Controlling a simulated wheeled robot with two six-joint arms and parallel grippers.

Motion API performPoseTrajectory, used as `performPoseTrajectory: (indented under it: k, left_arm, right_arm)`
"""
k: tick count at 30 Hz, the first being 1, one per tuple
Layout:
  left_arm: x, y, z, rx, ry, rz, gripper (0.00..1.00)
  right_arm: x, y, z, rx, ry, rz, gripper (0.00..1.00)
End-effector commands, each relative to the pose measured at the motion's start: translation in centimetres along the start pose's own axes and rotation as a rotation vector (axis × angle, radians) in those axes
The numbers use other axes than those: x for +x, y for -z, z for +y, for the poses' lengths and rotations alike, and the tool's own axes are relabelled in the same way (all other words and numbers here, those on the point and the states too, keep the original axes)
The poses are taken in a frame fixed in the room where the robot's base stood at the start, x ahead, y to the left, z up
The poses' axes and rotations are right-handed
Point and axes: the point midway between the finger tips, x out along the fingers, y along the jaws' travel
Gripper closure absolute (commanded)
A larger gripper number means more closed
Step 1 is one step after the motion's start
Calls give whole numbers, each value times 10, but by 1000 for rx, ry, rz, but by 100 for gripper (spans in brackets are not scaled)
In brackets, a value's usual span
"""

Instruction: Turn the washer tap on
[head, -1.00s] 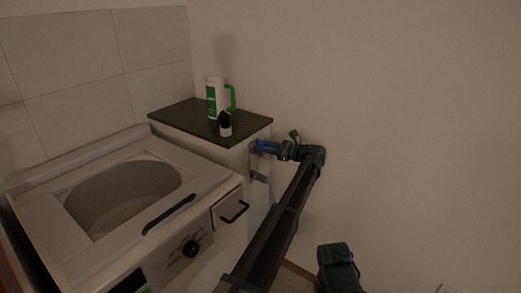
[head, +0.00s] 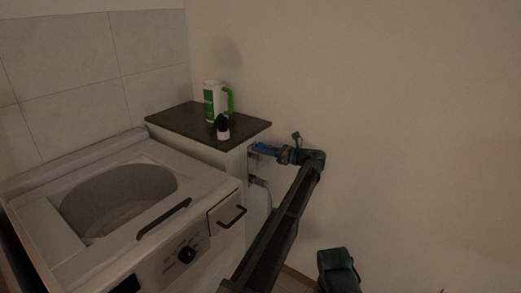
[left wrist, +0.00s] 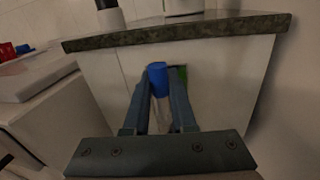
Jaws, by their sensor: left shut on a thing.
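The blue tap handle (head: 261,147) is on the side of the small cabinet beside the washer, just under the dark countertop. It also shows in the left wrist view (left wrist: 157,74), upright between the two finger tips. My left gripper (head: 257,151) reaches it from the right, with its fingers closed on the handle. In the left wrist view the fingers (left wrist: 159,92) flank the blue handle, and the tap body behind it is mostly hidden. A grey fitting with a hose (head: 260,183) shows below.
The white top-loading washer (head: 205,190) with a dial and dark handles stands left of the cabinet. A white bottle with a green handle (head: 211,102) and a small dark-capped bottle (head: 222,130) stand on the countertop (head: 180,120). The wall at right is bare.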

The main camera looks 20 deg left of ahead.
Motion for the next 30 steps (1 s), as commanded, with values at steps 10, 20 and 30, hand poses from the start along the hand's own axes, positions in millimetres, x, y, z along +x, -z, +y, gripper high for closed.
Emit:
performPoseTrajectory:
  k: [10,20,30]
  left_arm:
    - [-1,0,-2,0,4,-2,47]
    - [-14,0,-2,0,6,-2,47]
    - [-87,0,-3,0,7,-2,47]
  right_arm:
    - [0,0,0,0,0,0,100]
    - [0,0,0,0,0,0,100]
    - [1,0,0,0,0,0,100]
